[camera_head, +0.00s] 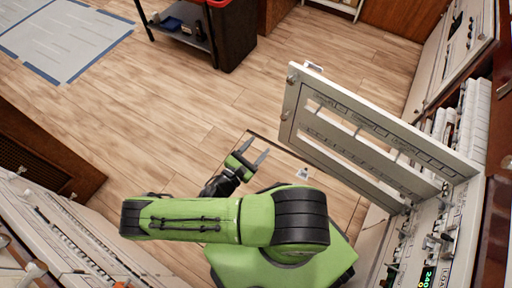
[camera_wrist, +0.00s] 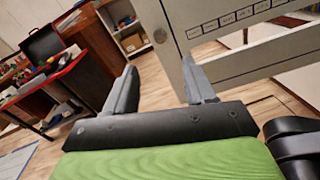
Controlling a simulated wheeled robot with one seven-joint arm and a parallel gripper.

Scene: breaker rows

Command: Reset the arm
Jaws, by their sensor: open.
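My gripper (camera_head: 252,158) is open and empty, with its two grey fingers apart above the wooden floor. My green and black arm is folded over my base in the head view. In the wrist view my gripper (camera_wrist: 160,92) shows both fingers spread, with nothing between them. An open breaker panel door (camera_head: 372,130), pale with long slots, stands to the right of my gripper and apart from it in the head view. The door also shows in the wrist view (camera_wrist: 207,48), behind and right of the right finger.
A breaker panel (camera_head: 435,225) with switches and a green display is at the right. Another panel (camera_head: 75,235) stands at the lower left. A dark cart (camera_head: 205,30) with a red-rimmed bin is at the back. Open wooden floor (camera_head: 170,110) lies between them.

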